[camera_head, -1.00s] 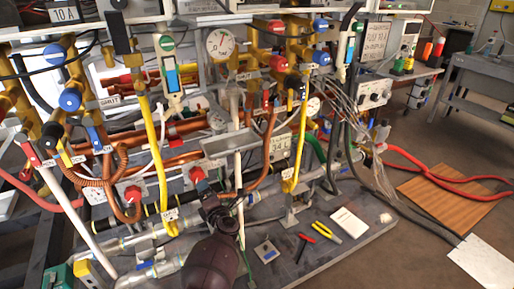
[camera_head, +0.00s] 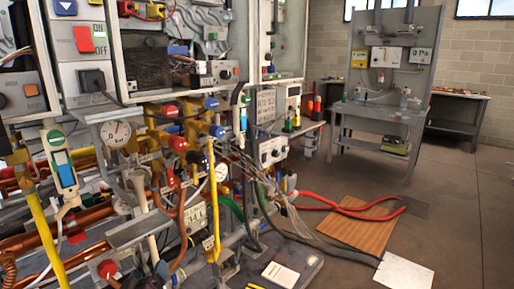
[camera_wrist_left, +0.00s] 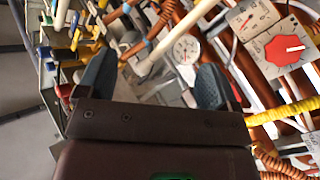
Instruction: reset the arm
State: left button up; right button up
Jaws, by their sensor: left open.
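My left gripper (camera_wrist_left: 155,82) shows in the left wrist view with its two dark fingers spread wide apart. It is open and nothing is held between the fingers. A pale pipe and grey fittings show beyond them, and a round white gauge (camera_wrist_left: 186,49) lies past the right-hand finger. My right gripper is in neither view now.
Dense piping with valves, a yellow pipe (camera_head: 47,238) and a gauge (camera_head: 116,133) fills the left. Red hoses (camera_head: 352,209) cross the floor by a brown board (camera_head: 346,235) and a white sheet (camera_head: 404,272). A grey workbench (camera_head: 378,118) stands behind. Open floor lies at right.

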pick_arm(q)
jog(key=s+f+m+g+p, duration=0.2)
jog(key=s+f+m+g, duration=0.1)
jog(key=s, duration=1.5)
jog(key=s+d+f+m+g+p, duration=0.1)
jog(key=s+f+m+g+p, duration=0.2)
jog(key=s, duration=1.5)
notch_tip(320, 180, down, 2)
jog(key=shift+s+f+m+g+h, duration=0.2)
jog(key=shift+s+m+g+h, duration=0.1)
jog(key=shift+m+g, duration=0.35)
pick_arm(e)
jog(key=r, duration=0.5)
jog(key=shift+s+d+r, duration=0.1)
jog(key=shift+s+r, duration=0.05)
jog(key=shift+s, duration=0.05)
pick_arm(q)
jog(key=shift+w, duration=0.1)
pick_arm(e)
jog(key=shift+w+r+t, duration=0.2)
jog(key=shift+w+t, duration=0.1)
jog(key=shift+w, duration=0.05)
pick_arm(q)
jog(key=shift+d, duration=0.1)
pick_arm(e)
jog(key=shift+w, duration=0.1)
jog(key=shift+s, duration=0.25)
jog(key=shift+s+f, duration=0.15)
